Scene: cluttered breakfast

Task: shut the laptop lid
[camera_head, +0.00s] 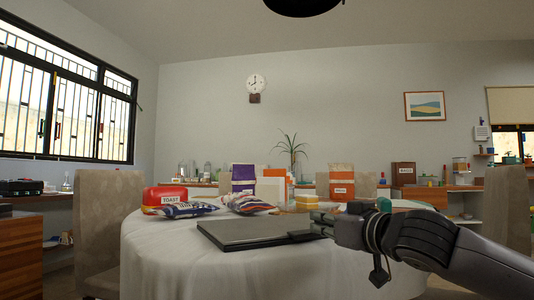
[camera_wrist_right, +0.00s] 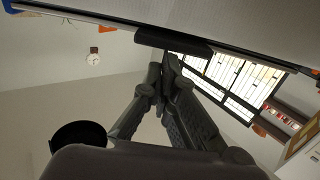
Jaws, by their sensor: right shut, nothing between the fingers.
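The dark grey laptop (camera_head: 252,230) lies on the round table with the white cloth (camera_head: 165,258). Its lid looks flat or nearly flat over the base; a small gap cannot be ruled out. My right gripper (camera_head: 303,236) is at the laptop's right edge, its fingers closed together and holding nothing. Whether they touch the laptop is unclear. In the right wrist view the closed fingers (camera_wrist_right: 170,66) point toward a dark slab edge along the top, probably the laptop. My left gripper is not in view.
Behind the laptop are a red toast bag (camera_head: 165,196), patterned packets (camera_head: 250,205), a purple bag (camera_head: 243,178), an orange-topped bag (camera_head: 341,184) and a yellowish block (camera_head: 306,202). A chair (camera_head: 103,212) stands at the left. The cloth in front is clear.

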